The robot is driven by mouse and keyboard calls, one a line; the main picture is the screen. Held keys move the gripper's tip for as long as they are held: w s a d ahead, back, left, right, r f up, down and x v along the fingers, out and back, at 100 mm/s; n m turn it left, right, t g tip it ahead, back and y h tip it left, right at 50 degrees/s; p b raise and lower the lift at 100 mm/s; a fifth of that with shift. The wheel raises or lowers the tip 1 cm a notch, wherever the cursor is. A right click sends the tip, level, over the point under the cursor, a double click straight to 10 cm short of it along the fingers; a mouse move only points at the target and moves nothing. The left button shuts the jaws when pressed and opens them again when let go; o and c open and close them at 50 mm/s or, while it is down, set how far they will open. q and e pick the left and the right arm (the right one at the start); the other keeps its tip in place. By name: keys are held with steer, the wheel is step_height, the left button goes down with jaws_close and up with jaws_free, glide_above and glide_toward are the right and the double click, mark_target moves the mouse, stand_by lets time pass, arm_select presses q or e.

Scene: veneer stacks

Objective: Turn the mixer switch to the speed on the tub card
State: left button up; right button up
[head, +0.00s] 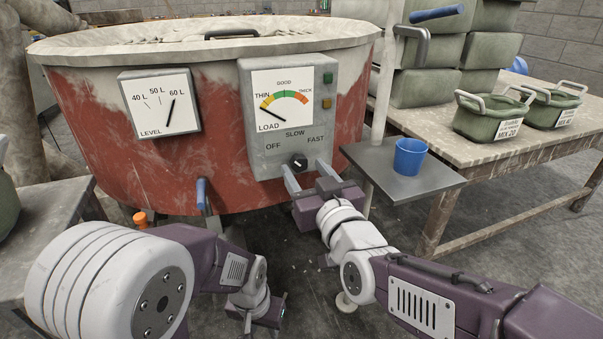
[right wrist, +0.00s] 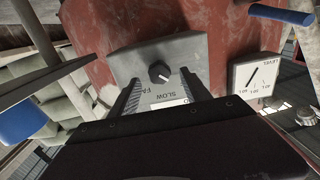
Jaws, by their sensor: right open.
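The red mixer (head: 215,135) carries a grey control box with a black switch (head: 299,162), labelled OFF, SLOW and FAST. In the right wrist view the switch (right wrist: 159,72) has a white mark toward its lower right, seemingly on the OFF side. My right gripper (head: 308,180) is open just in front of the switch, its fingers on either side with gaps. My left gripper (head: 262,312) hangs low in front of the mixer, its jaws unclear. Green tubs (head: 487,120) on the right table bear white cards; the near card (head: 508,130) seems to read MIX 20, its smaller print unreadable.
The load gauge (head: 282,98) needle points to the THIN end. The level gauge (head: 160,102) needle is near 60 L. A blue cup (head: 410,157) stands on a small grey shelf (head: 430,181) right of the box. A blue-handled lever (head: 202,194) juts out below the mixer's front.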

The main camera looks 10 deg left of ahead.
mark_target(298, 162)
steer(key=shift+x, duration=1.35)
jaws_close()
